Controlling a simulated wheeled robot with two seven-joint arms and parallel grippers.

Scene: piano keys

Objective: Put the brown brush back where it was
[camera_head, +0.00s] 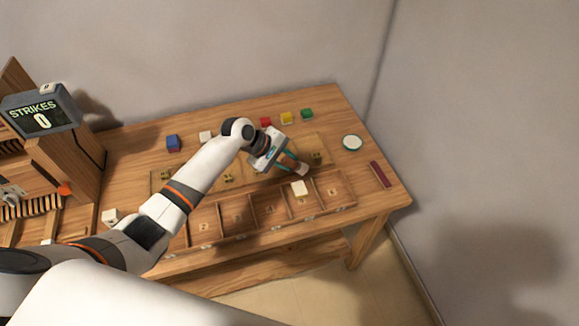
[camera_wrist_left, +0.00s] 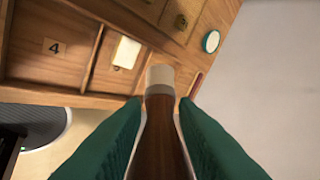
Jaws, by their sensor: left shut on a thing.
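My left gripper (camera_head: 291,163) is shut on the brown brush (camera_wrist_left: 160,120), with its green fingers on either side of it in the left wrist view. The brush has a brown body and a pale grey-white end that points away from the gripper. In the head view only a bit of the brush (camera_head: 301,169) shows past the fingers. The gripper is over the right part of the table, near the compartment tray (camera_head: 236,236). I cannot tell how high the brush is above the surface. My right gripper is not in view.
A white block (camera_head: 299,187) lies in a right-hand compartment. Blue (camera_head: 173,143), red (camera_head: 265,121), yellow (camera_head: 286,118) and green (camera_head: 306,115) blocks stand behind. A round green-rimmed white thing (camera_head: 351,143) and a dark red bar (camera_head: 380,174) lie at right. A strikes display (camera_head: 41,113) stands left.

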